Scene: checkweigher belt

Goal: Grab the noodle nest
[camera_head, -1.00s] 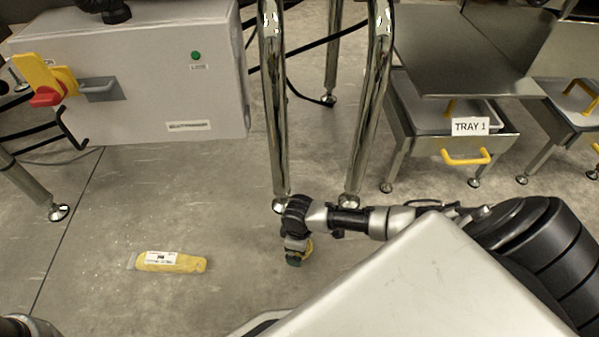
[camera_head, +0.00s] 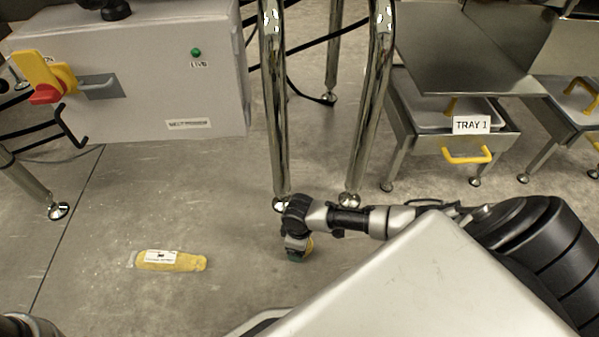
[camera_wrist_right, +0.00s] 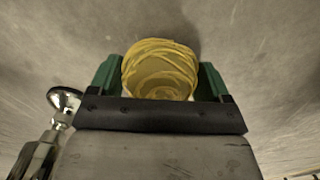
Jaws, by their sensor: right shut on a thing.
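The noodle nest (camera_wrist_right: 160,70) is a round yellow coil of strands. In the right wrist view it sits between the green fingers of my right gripper (camera_wrist_right: 160,80), which is shut on it. I cannot tell from these views whether the nest is clear of the floor. My left gripper is not in view.
A yellow pack with a white label (camera_head: 170,260) lies on the floor at the left. Two shiny metal legs (camera_head: 274,110) stand just behind my right gripper. A grey control box (camera_head: 130,80) is at upper left. Tray 1 (camera_head: 468,155) with its yellow handle is at right.

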